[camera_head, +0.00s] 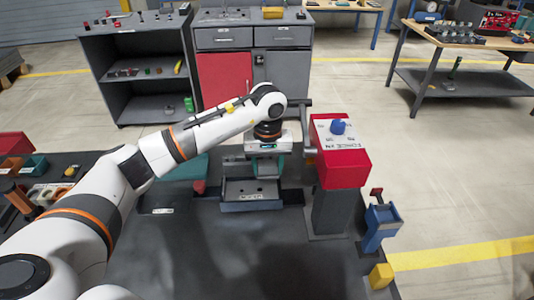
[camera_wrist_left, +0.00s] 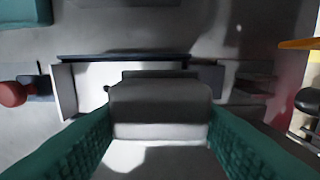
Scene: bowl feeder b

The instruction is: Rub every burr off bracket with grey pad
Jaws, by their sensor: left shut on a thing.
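My left gripper (camera_head: 265,170) points down over a dark fixture (camera_head: 251,205) in the middle of the bench. Its teal fingers are shut on a grey block, which looks like the grey pad (camera_wrist_left: 160,105) in the left wrist view. In that view, the pad is above the fixture, and a pale flat surface (camera_wrist_left: 90,82) shows behind it inside the dark frame. I cannot tell whether this pale surface is the bracket, or whether the pad touches it. No burrs can be made out; the gripper and pad hide part of the fixture. My right gripper is not in view.
A red-topped machine (camera_head: 342,160) with a blue knob stands close to the right of the gripper. A red knob (camera_wrist_left: 12,94) is left of the fixture. A blue holder (camera_head: 381,222) and yellow block (camera_head: 380,276) are at the right edge. The front of the bench (camera_head: 240,265) is clear.

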